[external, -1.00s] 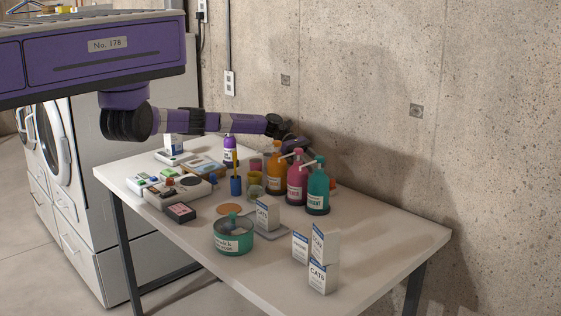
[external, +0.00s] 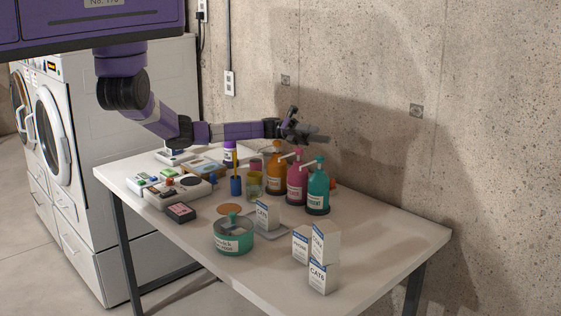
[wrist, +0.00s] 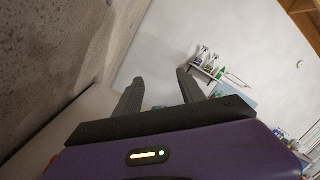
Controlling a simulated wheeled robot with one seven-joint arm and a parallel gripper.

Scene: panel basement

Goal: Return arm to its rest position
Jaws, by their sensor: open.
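My gripper (external: 318,138) is at the end of my purple arm, above the back of the table (external: 385,240) and just over the pump bottles. It points to the right, toward the concrete wall. In the wrist view my gripper (wrist: 157,90) shows two dark fingers spread apart with nothing between them. In the external view the fingers are small and dark. The orange bottle (external: 275,175), the pink bottle (external: 296,183) and the teal bottle (external: 318,192) stand upright below it.
White boxes (external: 323,277) stand at the table's right front. A green tin (external: 233,238), a blue cup with a pencil (external: 236,186) and a purple-labelled bottle (external: 229,155) stand on the table. The concrete wall (external: 480,130) is close behind. Washing machines (external: 60,150) stand at left.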

